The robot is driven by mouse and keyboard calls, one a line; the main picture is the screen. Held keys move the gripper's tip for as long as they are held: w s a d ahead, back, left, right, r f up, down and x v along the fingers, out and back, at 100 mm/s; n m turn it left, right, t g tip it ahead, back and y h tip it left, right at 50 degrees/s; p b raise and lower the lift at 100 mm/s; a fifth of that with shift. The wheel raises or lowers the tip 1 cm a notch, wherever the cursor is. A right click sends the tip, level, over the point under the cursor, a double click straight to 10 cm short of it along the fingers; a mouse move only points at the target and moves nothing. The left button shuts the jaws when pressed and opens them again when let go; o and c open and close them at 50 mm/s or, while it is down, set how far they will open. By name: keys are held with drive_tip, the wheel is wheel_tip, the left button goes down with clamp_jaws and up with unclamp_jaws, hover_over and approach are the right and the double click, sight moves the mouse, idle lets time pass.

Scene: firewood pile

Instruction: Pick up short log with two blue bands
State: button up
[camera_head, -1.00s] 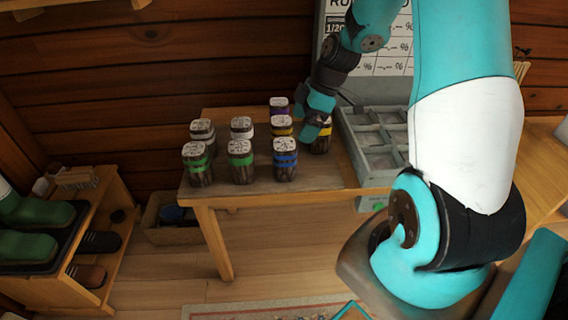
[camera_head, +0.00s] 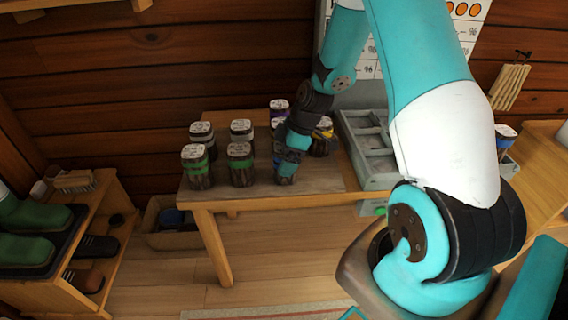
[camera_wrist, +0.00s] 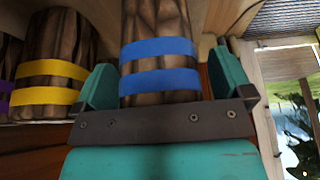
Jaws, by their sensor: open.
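The short log with two blue bands (camera_wrist: 158,30) stands between the two teal fingers of my gripper (camera_wrist: 166,80) in the wrist view. The gripper is open, with a visible gap between the log and the right finger; contact at the left finger is hard to tell. In the head view my gripper (camera_head: 288,158) is at the front right of the log group on the table and hides most of this log.
Green-banded logs (camera_head: 239,164) and white- or grey-banded logs (camera_head: 242,130) stand close on the left of the table (camera_head: 325,180). Yellow-banded logs (camera_wrist: 50,75) and a purple-banded log (camera_head: 279,108) stand behind. A grey compartment tray (camera_head: 372,150) is at right. Another blue-banded log (camera_head: 504,142) is far right.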

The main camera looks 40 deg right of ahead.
drive_tip(key=c, duration=1.2)
drive_tip(key=shift+r, duration=0.1)
